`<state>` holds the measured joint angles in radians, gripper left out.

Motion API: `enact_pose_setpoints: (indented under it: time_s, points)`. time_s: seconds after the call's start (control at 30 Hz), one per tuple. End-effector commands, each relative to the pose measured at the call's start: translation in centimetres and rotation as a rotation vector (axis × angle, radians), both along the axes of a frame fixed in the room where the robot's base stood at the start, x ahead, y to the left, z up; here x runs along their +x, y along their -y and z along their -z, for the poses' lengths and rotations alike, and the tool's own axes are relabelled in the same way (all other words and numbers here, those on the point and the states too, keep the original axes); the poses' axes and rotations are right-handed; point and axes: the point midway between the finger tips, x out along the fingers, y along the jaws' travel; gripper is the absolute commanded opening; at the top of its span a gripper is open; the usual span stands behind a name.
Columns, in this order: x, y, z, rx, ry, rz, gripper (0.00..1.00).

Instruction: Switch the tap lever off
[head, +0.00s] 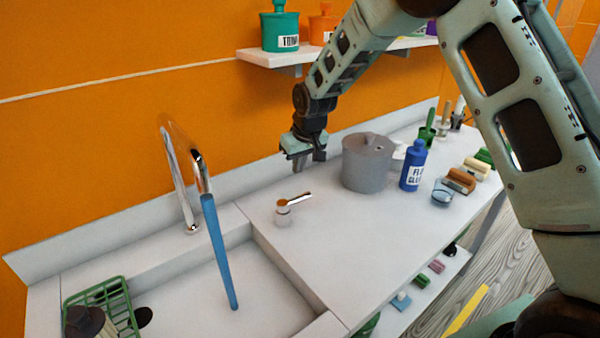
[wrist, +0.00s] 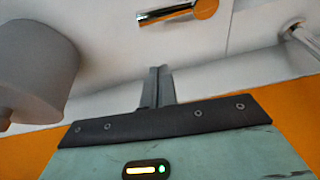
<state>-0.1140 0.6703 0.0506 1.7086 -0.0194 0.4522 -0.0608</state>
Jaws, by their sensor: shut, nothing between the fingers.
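The tap lever (head: 293,201) stands on the white counter right of the sink, a white base with a shiny chrome handle pointing right.
A grey lidded pot (head: 367,165) stands right of my gripper, with a blue bottle (head: 414,166) beyond it. A shelf (head: 290,56) with canisters hangs on the orange wall above. A green rack (head: 122,300) sits at the sink's left. Counter around the lever is clear.

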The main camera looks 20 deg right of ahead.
Motion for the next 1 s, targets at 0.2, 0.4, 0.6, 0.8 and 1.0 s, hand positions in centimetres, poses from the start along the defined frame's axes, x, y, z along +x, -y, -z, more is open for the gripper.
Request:
enact_pose_setpoints:
  time_s: [0.2,0.4,0.6,0.8,1.0]
  points:
    - [1.2,-0.3,4.1,-0.001,-0.005,0.0,0.0]
    - [2.3,-0.6,7.8,0.0,-0.005,-0.001,0.0]
    - [-0.2,0.0,7.0,0.0,-0.002,-0.001,0.0]
    - [-1.4,0.2,7.0,0.0,-0.001,-0.001,0.0]
    - [-1.5,0.3,7.1,0.0,-0.001,-0.001,0.0]
